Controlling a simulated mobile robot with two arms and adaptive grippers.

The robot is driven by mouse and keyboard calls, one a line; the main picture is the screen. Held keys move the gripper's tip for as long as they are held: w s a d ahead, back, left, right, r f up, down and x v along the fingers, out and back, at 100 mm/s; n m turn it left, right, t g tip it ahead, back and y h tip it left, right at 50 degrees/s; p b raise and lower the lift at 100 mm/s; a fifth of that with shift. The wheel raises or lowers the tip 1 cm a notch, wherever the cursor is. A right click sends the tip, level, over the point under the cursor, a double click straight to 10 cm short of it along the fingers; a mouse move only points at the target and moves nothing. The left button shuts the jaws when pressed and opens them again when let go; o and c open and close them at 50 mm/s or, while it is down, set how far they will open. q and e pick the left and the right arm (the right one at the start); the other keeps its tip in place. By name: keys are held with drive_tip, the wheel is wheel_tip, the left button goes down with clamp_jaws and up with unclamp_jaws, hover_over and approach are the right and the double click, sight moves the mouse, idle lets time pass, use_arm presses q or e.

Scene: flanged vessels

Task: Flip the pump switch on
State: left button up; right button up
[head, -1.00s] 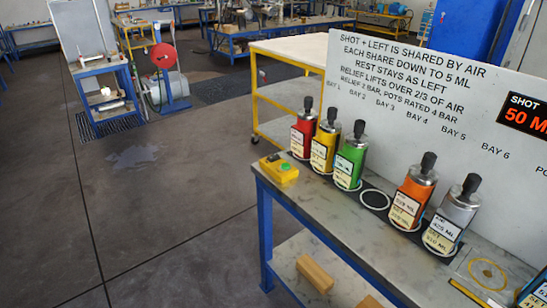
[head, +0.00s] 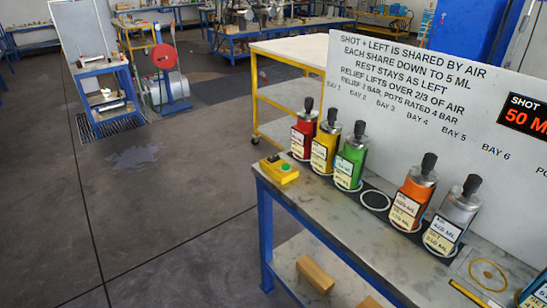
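A yellow control box (head: 279,169) with a green button and a dark part on top sits at the left end of the workbench. It is the only switch-like thing I can make out, and whether it is on or off cannot be told. Neither of my grippers is in view.
The blue-legged bench (head: 325,210) carries red (head: 303,130), yellow (head: 326,140), green (head: 350,162), orange (head: 411,198) and grey (head: 454,219) vessels in a row, with one empty ring (head: 375,200). A sign board (head: 430,90) stands behind. Floor (head: 170,220) at left is clear.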

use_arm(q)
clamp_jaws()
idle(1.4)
